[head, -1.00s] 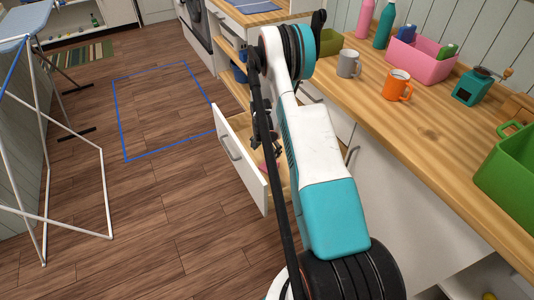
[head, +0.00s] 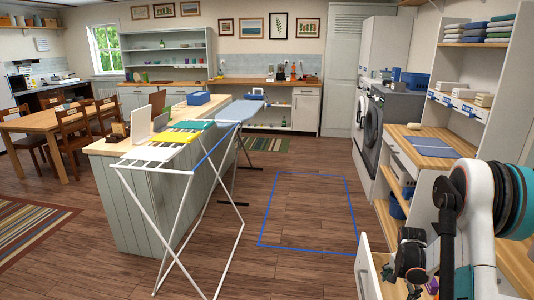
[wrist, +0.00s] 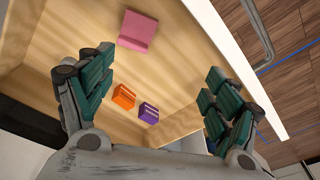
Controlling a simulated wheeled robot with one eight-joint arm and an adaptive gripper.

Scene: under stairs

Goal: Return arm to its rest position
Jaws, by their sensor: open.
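My gripper (wrist: 160,108) is open in the wrist view, with its two dark green padded fingers spread wide and nothing between them. It is above an open wooden drawer (wrist: 190,60). In the drawer lie a pink block (wrist: 137,31), a small orange block (wrist: 123,96) and a small purple block (wrist: 148,113). In the head view my arm fills the lower right, with the gripper (head: 412,262) low over the open drawer, whose white front (head: 366,272) shows at the bottom edge.
A white drying rack (head: 170,205) stands at centre left beside a counter island (head: 130,215). A blue outlined square (head: 308,212) marks clear floor. A wooden worktop (head: 430,150) and washing machines (head: 372,130) line the right side.

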